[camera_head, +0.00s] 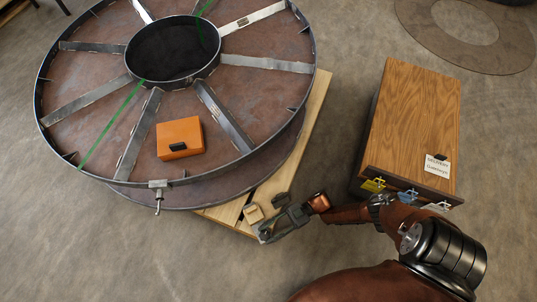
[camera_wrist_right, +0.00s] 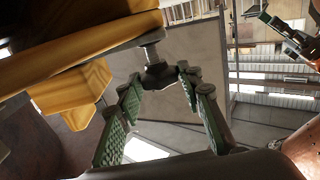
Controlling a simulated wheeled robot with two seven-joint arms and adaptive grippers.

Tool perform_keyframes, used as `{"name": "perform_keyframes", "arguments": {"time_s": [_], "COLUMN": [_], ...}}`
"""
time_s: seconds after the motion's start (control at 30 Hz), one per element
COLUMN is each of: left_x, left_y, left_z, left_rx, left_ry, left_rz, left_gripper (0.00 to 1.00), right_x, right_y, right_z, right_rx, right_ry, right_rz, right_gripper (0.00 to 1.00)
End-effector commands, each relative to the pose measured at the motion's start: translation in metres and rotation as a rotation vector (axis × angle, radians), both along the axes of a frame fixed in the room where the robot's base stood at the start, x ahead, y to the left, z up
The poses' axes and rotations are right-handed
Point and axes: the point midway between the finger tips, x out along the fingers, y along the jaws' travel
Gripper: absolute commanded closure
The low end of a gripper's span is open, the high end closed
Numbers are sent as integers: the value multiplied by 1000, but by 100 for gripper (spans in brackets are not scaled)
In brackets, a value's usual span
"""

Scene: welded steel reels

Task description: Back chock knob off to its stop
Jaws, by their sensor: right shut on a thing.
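A tan wooden chock (camera_head: 253,213) sits at the pallet corner beside the big steel reel (camera_head: 200,75). The right wrist view shows the chock (camera_wrist_right: 75,92) close up, with a thin metal rod and a dark knob (camera_wrist_right: 158,74). My right gripper (camera_head: 266,234) is at the pallet corner next to the chock, its arm coming from the right. In the wrist view its green-padded fingers (camera_wrist_right: 160,80) are shut on the knob. The head view hides the knob. Part of my left gripper (camera_wrist_right: 285,35) appears raised at the upper right of the wrist view; its jaws are unclear.
An orange box (camera_head: 180,138) lies on the reel, and a clamp (camera_head: 158,190) hangs on its rim. The wooden pallet (camera_head: 305,125) shows under it. A wood-topped cabinet (camera_head: 415,110) with padlocks stands right, near my arm. The floor (camera_head: 340,90) between is clear.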

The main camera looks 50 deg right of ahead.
Motion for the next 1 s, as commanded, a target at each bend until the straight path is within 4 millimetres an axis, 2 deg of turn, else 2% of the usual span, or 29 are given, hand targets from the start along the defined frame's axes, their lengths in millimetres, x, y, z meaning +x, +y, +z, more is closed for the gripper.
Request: {"name": "perform_keyframes", "arguments": {"time_s": [0.57, 0.6, 0.83, 1.0], "left_x": [0, 0, 0, 0], "left_y": [0, 0, 0, 0], "left_z": [0, 0, 0, 0], "left_rx": [0, 0, -1, -1], "left_ry": [1, 1, 1, 1], "left_rz": [1, 1, 0, 0], "left_gripper": [60, 60, 60, 60], "right_x": [1, 1, 1, 1], "right_y": [-1, -1, 0, 0], "right_z": [0, 0, 0, 0], "right_rx": [-1, -1, 0, 0], "right_ry": [-1, -1, -1, 0], "right_rz": [35, 34, 35, 35], "right_gripper": [90, 64, 48, 48]}}
